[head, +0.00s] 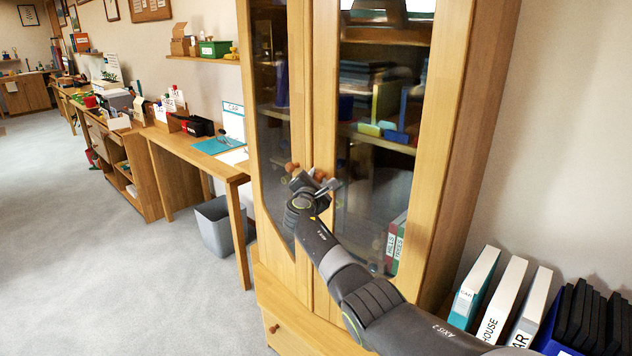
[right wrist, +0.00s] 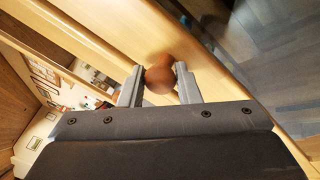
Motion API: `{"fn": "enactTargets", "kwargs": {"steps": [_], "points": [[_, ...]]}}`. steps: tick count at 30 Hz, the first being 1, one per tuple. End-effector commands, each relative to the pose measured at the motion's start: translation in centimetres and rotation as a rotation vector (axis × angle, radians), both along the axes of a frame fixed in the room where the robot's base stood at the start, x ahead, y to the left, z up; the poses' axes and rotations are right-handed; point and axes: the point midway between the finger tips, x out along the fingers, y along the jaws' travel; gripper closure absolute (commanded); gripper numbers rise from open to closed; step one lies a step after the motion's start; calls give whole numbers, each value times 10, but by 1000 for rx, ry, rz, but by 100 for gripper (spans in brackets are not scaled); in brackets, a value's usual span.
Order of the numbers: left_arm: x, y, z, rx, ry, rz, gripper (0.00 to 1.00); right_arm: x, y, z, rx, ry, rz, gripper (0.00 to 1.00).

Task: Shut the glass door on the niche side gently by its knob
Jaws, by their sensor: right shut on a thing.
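The wooden cabinet has two glass doors, a left door (head: 272,110) and a right door (head: 372,195), in pale wood frames. Both look nearly in line, and I cannot tell whether either stands slightly ajar. My right gripper (head: 312,183) is at the meeting stiles of the doors, about mid-height. In the right wrist view my right gripper (right wrist: 160,86) is shut on a round brown knob (right wrist: 159,72), with a finger on each side of it. In the head view the gripper partly hides the knobs. My left gripper is not in view.
A wooden desk (head: 190,148) with a grey bin (head: 215,225) under it stands left of the cabinet. Grey floor (head: 130,270) is free at the left.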

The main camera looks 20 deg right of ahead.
Motion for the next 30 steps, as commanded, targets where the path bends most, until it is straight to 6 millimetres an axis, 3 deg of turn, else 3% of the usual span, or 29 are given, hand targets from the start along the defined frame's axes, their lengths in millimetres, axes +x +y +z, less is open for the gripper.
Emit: {"fn": "enactTargets", "kwargs": {"steps": [1,4,5,9,23,30], "points": [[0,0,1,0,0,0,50,2,-3,13,-8,-19,3,100],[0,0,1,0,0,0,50,2,-4,14,-10,-20,2,100],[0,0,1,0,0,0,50,2,-4,14,-11,-20,3,69],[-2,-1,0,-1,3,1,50,2,-4,15,-13,-20,2,50],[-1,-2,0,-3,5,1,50,0,-5,11,-13,-14,-2,50],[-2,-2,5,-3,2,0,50,-11,4,10,-12,-12,-4,50]]}}
